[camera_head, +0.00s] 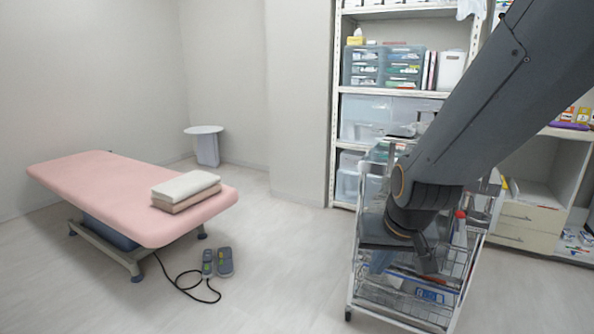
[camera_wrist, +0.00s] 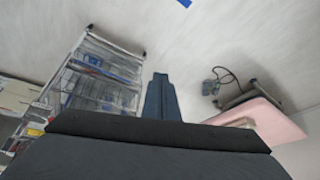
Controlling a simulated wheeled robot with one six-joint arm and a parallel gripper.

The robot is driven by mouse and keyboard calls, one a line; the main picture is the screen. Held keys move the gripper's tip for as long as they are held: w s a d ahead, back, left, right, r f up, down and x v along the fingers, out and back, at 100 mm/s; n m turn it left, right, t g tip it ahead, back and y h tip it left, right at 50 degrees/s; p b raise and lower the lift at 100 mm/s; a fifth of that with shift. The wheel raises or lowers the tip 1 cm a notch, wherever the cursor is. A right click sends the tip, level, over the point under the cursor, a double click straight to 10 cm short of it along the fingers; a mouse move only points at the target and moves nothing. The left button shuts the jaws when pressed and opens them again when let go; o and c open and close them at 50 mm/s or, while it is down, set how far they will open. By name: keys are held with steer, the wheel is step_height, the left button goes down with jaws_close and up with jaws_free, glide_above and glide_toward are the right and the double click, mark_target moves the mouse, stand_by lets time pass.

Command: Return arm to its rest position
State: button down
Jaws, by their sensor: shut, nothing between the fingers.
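My gripper (camera_wrist: 160,98) shows in the wrist view as two dark fingers closed together, with nothing between them. It points out over the bare floor, between the wire cart and the pink bed in that view. In the head view my grey arm reaches down from the upper right. Its end stands in front of the wire cart (camera_head: 362,285) and hides part of it. The fingertips are hard to make out in the head view.
A pink treatment bed (camera_head: 110,190) with folded towels (camera_head: 186,186) stands at left. A foot pedal (camera_head: 225,262) with a cable lies on the floor beside it.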

steer(key=s+a+r+n+g, duration=0.1)
steer(key=s+a+n+g, duration=0.15)
steer(key=s, duration=0.55)
steer(key=s+a+r+n+g, duration=0.1)
steer(key=s+a+g, duration=0.25)
steer(key=s, duration=0.55)
steer(key=d+r+m+t+p, duration=0.1)
steer(key=d+r+m+p, duration=0.1)
steer(key=d+r+p, duration=0.6)
steer(key=p, duration=0.7)
steer(key=shift+w+d+m+h+p, duration=0.25)
steer(key=shift+w+m+h+p, duration=0.05)
steer(key=shift+w+m+p, duration=0.1)
steer(key=shift+d+f, duration=0.1)
